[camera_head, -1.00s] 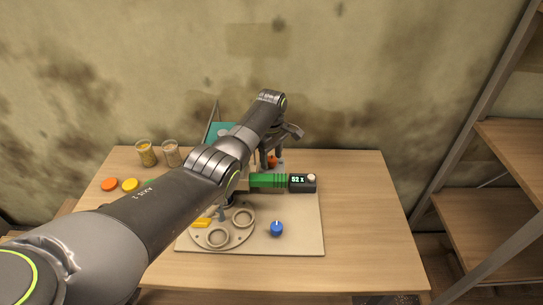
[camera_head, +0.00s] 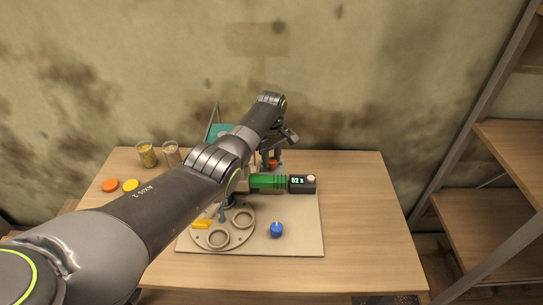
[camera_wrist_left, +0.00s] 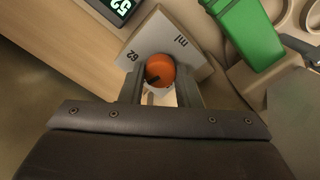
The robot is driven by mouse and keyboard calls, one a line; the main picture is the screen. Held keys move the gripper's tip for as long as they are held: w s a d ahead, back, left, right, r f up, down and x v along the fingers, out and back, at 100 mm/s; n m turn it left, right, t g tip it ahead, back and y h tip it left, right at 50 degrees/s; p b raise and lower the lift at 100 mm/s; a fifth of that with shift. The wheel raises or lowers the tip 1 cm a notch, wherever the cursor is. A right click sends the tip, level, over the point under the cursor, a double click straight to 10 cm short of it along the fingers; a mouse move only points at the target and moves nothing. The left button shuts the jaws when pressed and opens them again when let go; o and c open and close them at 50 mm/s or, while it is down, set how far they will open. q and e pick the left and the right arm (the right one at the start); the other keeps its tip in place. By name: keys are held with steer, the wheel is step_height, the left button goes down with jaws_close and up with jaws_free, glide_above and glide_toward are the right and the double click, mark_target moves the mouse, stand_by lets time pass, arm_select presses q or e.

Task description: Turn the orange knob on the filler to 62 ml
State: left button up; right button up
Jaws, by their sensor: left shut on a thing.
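The orange knob (camera_wrist_left: 161,70) sits on the light filler block in the left wrist view, with a dark pointer mark on its lower left. The filler's face (camera_wrist_left: 190,55) carries the figures "62" and the letters "ml" beside the knob. My left gripper (camera_wrist_left: 161,88) is shut on the knob, one finger on each side. In the head view the left gripper (camera_head: 271,160) reaches down at the back of the table, and a little of the orange knob (camera_head: 273,163) shows between its fingers. My right gripper is not in view.
The table's right side is clear.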

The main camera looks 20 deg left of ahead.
mark_target(272, 160)
arm_select(q)
steer(key=m, duration=0.4)
steer(key=shift+m+p, duration=0.3)
steer(key=shift+p, duration=0.1)
steer(key=m, duration=0.4)
steer(key=shift+m, duration=0.3)
steer(key=o, duration=1)
steer(key=shift+r, duration=0.15)
steer(key=shift+w+r+p, duration=0.1)
steer(key=shift+r+p, duration=0.25)
step_height(272, 160, up, 6)
steer(key=shift+f+p, duration=0.2)
steer(key=shift+p, duration=0.25)
step_height(272, 160, up, 11)
steer(key=shift+f+b, duration=0.1)
steer(key=shift+b, duration=0.8)
